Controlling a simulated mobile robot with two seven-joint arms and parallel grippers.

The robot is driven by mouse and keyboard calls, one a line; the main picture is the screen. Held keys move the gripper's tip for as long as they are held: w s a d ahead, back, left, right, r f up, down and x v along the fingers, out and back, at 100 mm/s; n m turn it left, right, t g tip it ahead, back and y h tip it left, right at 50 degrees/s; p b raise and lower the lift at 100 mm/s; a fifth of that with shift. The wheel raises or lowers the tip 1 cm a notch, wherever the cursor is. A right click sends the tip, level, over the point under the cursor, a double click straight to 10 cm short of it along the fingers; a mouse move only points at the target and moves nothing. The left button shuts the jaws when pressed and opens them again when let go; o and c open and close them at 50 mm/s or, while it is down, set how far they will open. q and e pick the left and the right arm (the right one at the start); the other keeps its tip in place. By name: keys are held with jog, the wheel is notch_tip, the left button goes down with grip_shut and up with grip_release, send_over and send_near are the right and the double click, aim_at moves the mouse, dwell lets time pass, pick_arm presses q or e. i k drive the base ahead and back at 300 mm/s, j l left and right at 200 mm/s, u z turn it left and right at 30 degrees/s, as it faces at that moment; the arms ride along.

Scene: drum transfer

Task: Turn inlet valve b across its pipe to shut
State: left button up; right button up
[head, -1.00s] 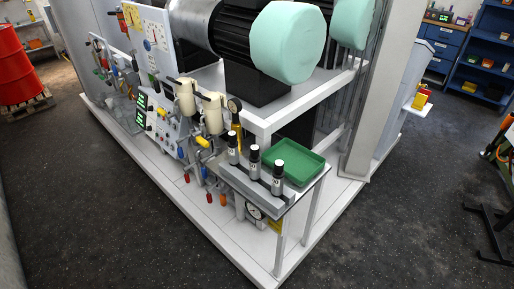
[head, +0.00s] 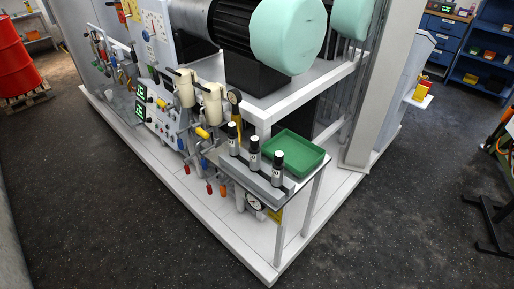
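A pump skid with two cream filter housings (head: 185,90) and (head: 213,105) stands left of centre in the head view. Below and beside them are small valve handles: a yellow one (head: 202,133), a blue one (head: 181,144), red ones (head: 187,170) and (head: 209,188), and an orange-red one (head: 223,190). I cannot tell which handle is inlet valve b; any labels are too small to read. The pipes behind the handles are partly hidden by the shelf and housings. Neither of my grippers is in view.
A motor with a mint cover (head: 290,38) is above. A red drum (head: 14,62) stands far left. The dark floor (head: 110,200) in front is clear.

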aim_at(181, 145)
jog(key=i+j+z, duration=0.1)
jog(key=j+z, duration=0.35)
jog(key=z, duration=0.2)
jog(key=i+j+z, duration=0.1)
jog(key=j+z, duration=0.55)
jog(key=j, duration=0.7)
jog(key=k+j, duration=0.1)
jog(key=j, duration=1)
jog(key=i+j, duration=0.45)
jog(key=j, duration=0.2)
jog(key=z, duration=0.05)
